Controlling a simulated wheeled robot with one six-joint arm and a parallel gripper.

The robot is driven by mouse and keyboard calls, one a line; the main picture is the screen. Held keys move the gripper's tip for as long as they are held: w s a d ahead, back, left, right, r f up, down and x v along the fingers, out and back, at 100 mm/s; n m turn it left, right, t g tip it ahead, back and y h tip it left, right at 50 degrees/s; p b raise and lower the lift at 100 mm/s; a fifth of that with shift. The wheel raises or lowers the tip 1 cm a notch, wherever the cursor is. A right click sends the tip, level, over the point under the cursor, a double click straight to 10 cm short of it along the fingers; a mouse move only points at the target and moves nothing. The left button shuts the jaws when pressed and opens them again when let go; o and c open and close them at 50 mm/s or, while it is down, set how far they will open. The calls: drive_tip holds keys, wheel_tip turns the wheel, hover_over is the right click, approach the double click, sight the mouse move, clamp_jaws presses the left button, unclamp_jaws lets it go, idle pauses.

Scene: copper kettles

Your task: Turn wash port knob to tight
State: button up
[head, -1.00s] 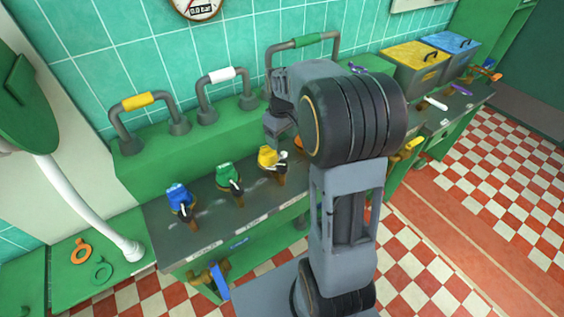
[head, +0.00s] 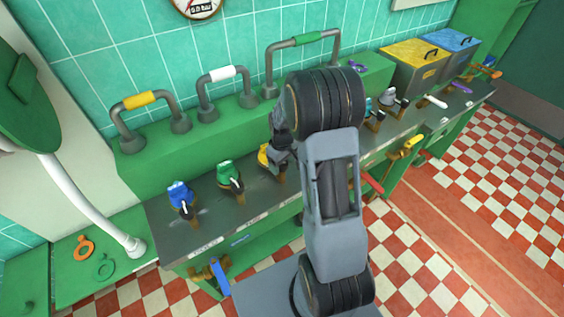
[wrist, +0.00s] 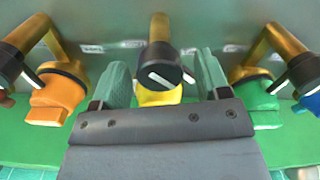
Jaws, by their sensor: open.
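A row of colored knobs sits on the grey bench; which is the wash port knob I cannot tell, as the labels are unreadable. The yellow knob (head: 263,156) is partly hidden by my gripper (head: 282,152) in the head view. In the wrist view the yellow knob (wrist: 158,97) has a black cap with a white line and a brass stem. My gripper (wrist: 162,82) is open there, its green-padded fingers on either side of the yellow knob. Whether they touch it I cannot tell. An orange knob (wrist: 57,97) and a green knob (wrist: 258,98) flank them.
The green knob (head: 229,175) and blue knob (head: 180,195) stand left of my gripper in the head view. Pipe handles with yellow (head: 138,100), white (head: 222,74) and green (head: 307,38) grips rise behind. Yellow-lidded (head: 412,68) and blue-lidded (head: 453,55) boxes stand at the back right.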

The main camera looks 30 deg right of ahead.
drive_tip(key=c, duration=0.9)
drive_tip(key=shift+m, duration=0.3)
drive_tip(key=m+b, duration=0.1)
drive_tip(key=m, duration=0.3)
drive_tip(key=shift+b, duration=0.4)
drive_tip(key=m+b, duration=0.1)
drive_tip(key=m, duration=0.4)
drive_tip(key=shift+m, duration=0.3)
drive_tip(key=o, duration=0.9)
